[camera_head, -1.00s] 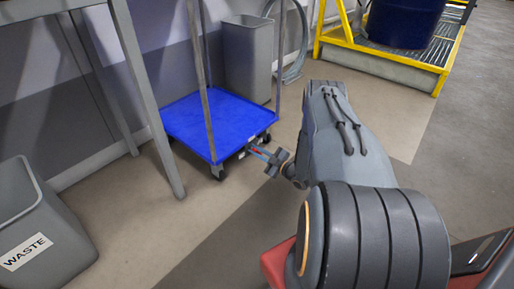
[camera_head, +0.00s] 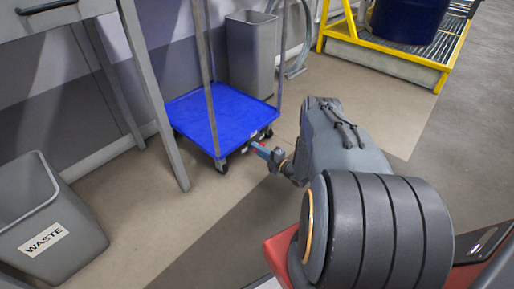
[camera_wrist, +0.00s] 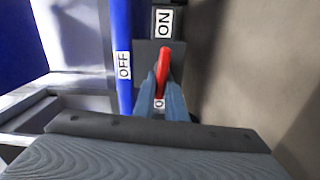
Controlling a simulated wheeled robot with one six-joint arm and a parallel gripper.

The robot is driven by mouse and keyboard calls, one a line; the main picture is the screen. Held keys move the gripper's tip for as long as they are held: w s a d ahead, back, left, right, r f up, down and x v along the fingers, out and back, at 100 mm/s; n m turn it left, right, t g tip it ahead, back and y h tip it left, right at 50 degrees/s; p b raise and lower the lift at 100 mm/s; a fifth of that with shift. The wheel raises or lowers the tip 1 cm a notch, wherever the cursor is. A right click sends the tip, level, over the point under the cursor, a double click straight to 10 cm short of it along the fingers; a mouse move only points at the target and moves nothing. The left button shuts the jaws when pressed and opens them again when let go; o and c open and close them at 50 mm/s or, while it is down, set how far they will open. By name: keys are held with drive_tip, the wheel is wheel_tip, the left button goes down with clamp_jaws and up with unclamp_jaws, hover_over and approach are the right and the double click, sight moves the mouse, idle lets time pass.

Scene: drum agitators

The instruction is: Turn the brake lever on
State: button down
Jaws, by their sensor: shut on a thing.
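The blue cart (camera_head: 222,112) stands on the floor left of my arm in the head view. Its brake lever (camera_wrist: 164,62) is red and shows in the wrist view, in front of a dark plate. An "ON" label (camera_wrist: 164,22) is above the lever, an "OFF" label (camera_wrist: 124,65) is to its left, and another label (camera_wrist: 159,104) is partly hidden below. My gripper (camera_wrist: 163,82) has its two blue fingers closed on the lower part of the red lever. In the head view my gripper (camera_head: 264,152) is at the cart's near right edge.
A waste bin (camera_head: 45,225) stands at the lower left, beside a grey table (camera_head: 75,14). A grey bin (camera_head: 252,55) is behind the cart. A yellow-railed platform (camera_head: 395,62) with a dark blue drum (camera_head: 408,18) is at the back right.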

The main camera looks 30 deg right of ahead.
drive_tip(key=shift+f+n, duration=0.1)
drive_tip(key=shift+n, duration=0.4)
drive_tip(key=c, duration=1.8)
unclamp_jaws()
drive_tip(key=p+v, duration=0.3)
drive_tip(key=v, duration=0.5)
